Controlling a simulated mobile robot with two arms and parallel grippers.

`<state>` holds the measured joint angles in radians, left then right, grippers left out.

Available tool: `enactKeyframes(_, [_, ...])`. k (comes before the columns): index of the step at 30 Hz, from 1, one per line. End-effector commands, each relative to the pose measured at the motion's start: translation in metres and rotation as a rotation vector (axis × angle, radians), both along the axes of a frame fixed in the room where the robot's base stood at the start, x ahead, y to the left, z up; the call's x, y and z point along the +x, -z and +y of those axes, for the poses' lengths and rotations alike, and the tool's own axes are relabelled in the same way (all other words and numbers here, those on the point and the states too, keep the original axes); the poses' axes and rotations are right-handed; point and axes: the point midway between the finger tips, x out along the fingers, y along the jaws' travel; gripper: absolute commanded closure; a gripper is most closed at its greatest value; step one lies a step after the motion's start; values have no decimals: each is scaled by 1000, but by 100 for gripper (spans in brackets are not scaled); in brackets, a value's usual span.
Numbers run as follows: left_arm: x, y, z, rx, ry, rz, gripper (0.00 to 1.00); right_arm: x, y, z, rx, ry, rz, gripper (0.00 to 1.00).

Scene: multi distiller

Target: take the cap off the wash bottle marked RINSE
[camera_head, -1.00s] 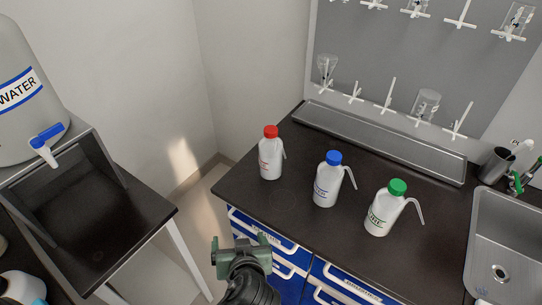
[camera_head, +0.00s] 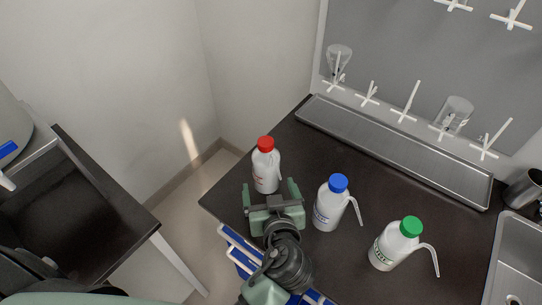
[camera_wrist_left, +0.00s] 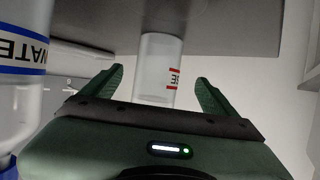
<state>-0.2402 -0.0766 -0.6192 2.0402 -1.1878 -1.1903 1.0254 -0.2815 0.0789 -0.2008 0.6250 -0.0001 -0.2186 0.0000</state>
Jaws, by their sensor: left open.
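A white wash bottle with a red cap (camera_head: 265,143) stands upright at the left of the dark bench. My left gripper (camera_head: 269,187) is open and empty, just in front of the red-capped bottle. Its fingers lie to either side of the bottle's outline, below cap height. My right gripper is not in view.
A metal trough (camera_head: 400,150) runs along the wall under a pegboard (camera_head: 400,60) with glassware. A sink (camera_head: 505,255) is at the right. A floor gap separates the bench from the dark stand (camera_head: 90,205) at the left.

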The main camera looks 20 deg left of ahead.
Motion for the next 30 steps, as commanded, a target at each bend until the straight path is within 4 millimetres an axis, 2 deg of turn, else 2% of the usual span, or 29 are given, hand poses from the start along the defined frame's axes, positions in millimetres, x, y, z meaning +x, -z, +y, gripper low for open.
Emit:
enactKeyframes(11, [44, 15, 15, 6, 0, 1, 11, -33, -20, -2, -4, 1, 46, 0])
enactKeyframes(16, [60, 26, 22, 3, -1, 2, 11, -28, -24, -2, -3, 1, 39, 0])
enactKeyframes(21, [62, 29, 24, -1, -1, 2, 11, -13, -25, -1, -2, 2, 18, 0])
enactKeyframes(24, [62, 29, 24, -1, -1, 2, 11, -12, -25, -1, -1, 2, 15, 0])
enactKeyframes(25, [62, 29, 24, -1, -1, 2, 17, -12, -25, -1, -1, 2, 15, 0])
enactKeyframes(27, [62, 29, 24, -1, -1, 2, 36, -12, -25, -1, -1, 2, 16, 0])
enactKeyframes(30, [62, 29, 24, -1, -1, 2, 60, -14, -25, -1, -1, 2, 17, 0])
